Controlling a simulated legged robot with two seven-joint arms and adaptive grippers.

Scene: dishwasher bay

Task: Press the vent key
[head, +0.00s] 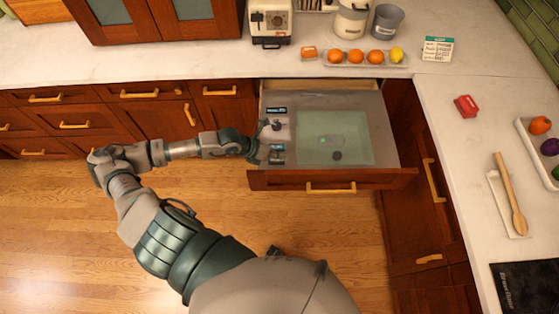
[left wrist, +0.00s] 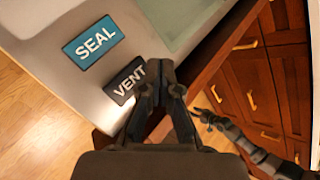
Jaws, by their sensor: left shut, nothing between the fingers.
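The vent key (left wrist: 127,80) is a dark tile lettered VENT in the left wrist view, on the pale panel close to the drawer front. The teal seal key (left wrist: 95,41) lies beside it. My left gripper (left wrist: 160,72) is shut and empty, and its fingertips appear at the right end of the vent key. I cannot tell whether they touch it. In the head view my left gripper (head: 265,149) is over the left side of the open drawer, and the key lettering is too small to read. What looks like my right gripper (left wrist: 207,116) shows small in the left wrist view.
The open drawer (head: 285,180) holds a panel with a pale green window (head: 345,140). A counter behind bears a tray of fruit (head: 365,64). A red box (head: 466,105) and a wooden spoon (head: 510,195) lie on the right counter.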

